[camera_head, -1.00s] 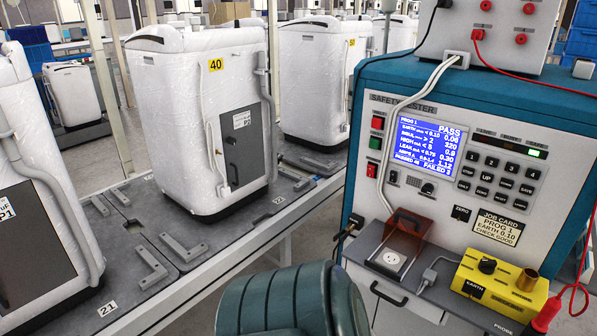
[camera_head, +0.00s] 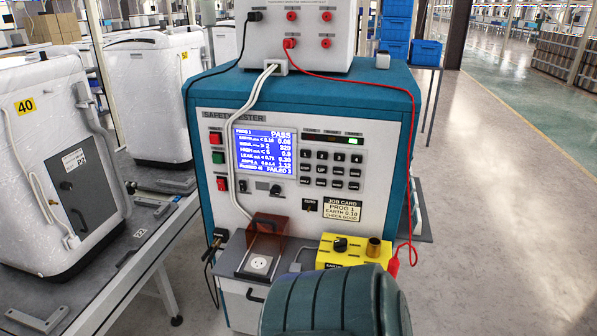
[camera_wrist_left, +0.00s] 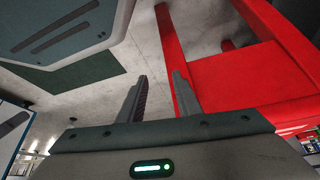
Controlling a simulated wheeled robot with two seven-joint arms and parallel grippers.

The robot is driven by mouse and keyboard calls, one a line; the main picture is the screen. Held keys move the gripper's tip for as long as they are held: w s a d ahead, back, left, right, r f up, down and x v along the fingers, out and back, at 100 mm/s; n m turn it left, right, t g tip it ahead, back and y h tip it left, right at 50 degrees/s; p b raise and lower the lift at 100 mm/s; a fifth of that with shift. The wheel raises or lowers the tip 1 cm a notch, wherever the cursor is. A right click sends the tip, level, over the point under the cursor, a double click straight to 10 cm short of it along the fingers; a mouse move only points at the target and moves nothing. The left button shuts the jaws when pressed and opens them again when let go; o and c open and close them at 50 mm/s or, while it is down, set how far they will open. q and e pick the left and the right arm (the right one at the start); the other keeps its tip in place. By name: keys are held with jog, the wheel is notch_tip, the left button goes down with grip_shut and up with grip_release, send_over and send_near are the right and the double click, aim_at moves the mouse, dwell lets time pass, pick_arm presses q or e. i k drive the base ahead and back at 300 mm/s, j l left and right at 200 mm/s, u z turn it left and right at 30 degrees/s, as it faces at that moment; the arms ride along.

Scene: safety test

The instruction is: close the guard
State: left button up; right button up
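The guard (camera_head: 268,238) is a brown see-through cover on the tester's small front shelf. It stands raised at the back of the white socket plate (camera_head: 259,264), and the socket is uncovered. The safety tester (camera_head: 285,165) is a white panel in a teal housing with a lit blue screen. My left gripper (camera_wrist_left: 158,95) shows only in the left wrist view. Its two fingers are apart with nothing between them, and neither guard nor socket shows in that view. My right gripper is in neither view.
A yellow earth box (camera_head: 345,252) stands right of the socket, with a red probe (camera_head: 393,265) and lead beside it. A conveyor with white wrapped machines (camera_head: 62,170) runs at the left. The floor at the right (camera_head: 500,200) is open. Red structure (camera_wrist_left: 240,80) shows near the left gripper.

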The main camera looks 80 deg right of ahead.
aim_at(268, 228)
jog(key=z, duration=0.75)
